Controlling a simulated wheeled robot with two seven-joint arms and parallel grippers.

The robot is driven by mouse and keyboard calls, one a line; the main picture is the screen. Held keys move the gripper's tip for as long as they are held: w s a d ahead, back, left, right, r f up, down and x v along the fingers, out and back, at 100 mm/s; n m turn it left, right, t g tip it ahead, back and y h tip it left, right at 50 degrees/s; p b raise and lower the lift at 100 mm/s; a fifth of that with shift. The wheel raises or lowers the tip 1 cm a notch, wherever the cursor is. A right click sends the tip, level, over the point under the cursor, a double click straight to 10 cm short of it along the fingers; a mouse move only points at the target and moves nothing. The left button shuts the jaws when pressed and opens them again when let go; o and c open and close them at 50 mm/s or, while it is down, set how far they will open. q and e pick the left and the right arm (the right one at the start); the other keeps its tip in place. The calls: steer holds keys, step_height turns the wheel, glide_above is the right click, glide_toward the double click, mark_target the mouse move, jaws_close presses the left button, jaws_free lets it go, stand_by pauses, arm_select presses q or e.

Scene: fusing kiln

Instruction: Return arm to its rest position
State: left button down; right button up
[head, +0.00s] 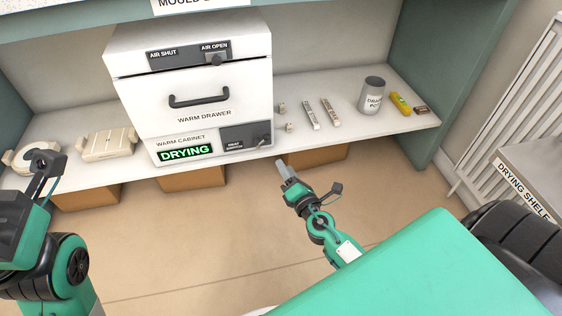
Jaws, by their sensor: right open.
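My right gripper (281,166) is open, with nothing seen between its fingers. It hangs over the floor just in front of the shelf's front edge, below the right corner of the warm cabinet. My right forearm runs back from it to the lower right. My left arm (55,265) is bent at the left edge of the head view, near the left end of the shelf. Its fingertips do not show.
The white warm cabinet (190,100) stands on the shelf (350,137), its drawer shut and its sign reading DRYING. Moulds (108,144) lie to its left. Small bars (330,112), a grey pot (372,95) and a yellow item (400,103) lie right. Boxes sit below.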

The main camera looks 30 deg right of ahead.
steer(key=shift+s, duration=0.5)
